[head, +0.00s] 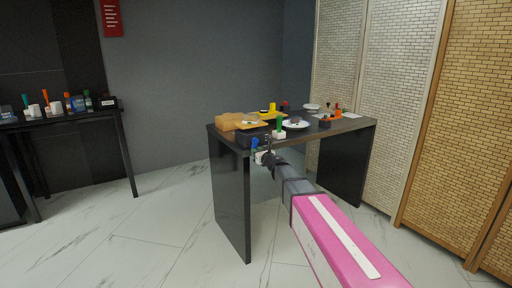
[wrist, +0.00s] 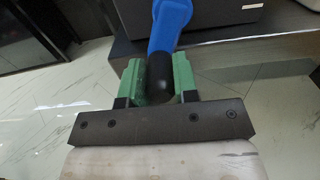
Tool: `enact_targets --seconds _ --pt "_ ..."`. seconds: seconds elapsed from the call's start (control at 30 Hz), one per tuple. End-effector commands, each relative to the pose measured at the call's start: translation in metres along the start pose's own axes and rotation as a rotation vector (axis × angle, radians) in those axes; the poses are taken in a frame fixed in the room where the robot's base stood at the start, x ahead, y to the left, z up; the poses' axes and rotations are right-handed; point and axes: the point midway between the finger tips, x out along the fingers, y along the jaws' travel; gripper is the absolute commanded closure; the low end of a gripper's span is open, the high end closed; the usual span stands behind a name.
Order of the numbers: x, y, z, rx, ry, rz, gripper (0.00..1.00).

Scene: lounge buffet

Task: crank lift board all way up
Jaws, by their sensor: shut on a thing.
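My gripper (head: 265,157) is at the near edge of the dark table, in front of a dark box (head: 246,140). In the wrist view its two green fingers (wrist: 158,78) are closed around the black end of a blue crank handle (wrist: 172,22). The blue handle also shows in the head view (head: 255,145), next to the box. A wooden board (head: 252,124) with small items on it appears just above the dark box. I cannot tell how far the board is raised, and the lift mechanism is hidden.
The dark table (head: 231,190) also carries a brown box (head: 226,122), a white plate (head: 296,125), a green bottle-like item (head: 279,124) and several small items. A second table (head: 120,112) with bottles stands at left. Folding screens (head: 385,110) stand at right. Open tiled floor lies between the tables.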

Motion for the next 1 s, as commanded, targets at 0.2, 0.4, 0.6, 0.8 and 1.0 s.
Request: enact_targets --seconds 0.2,0.4,0.6,0.8,1.0 --pt "0.000 -0.001 -0.001 0.000 0.000 0.002 0.99" --pt "0.001 -0.016 -0.003 -0.001 0.001 0.003 0.99" --pt "0.001 -0.025 -0.003 0.000 0.000 0.004 0.99" --pt "0.001 -0.024 -0.003 0.000 0.000 0.005 0.99" --pt "0.001 -0.033 0.001 -0.001 -0.001 0.004 0.99"
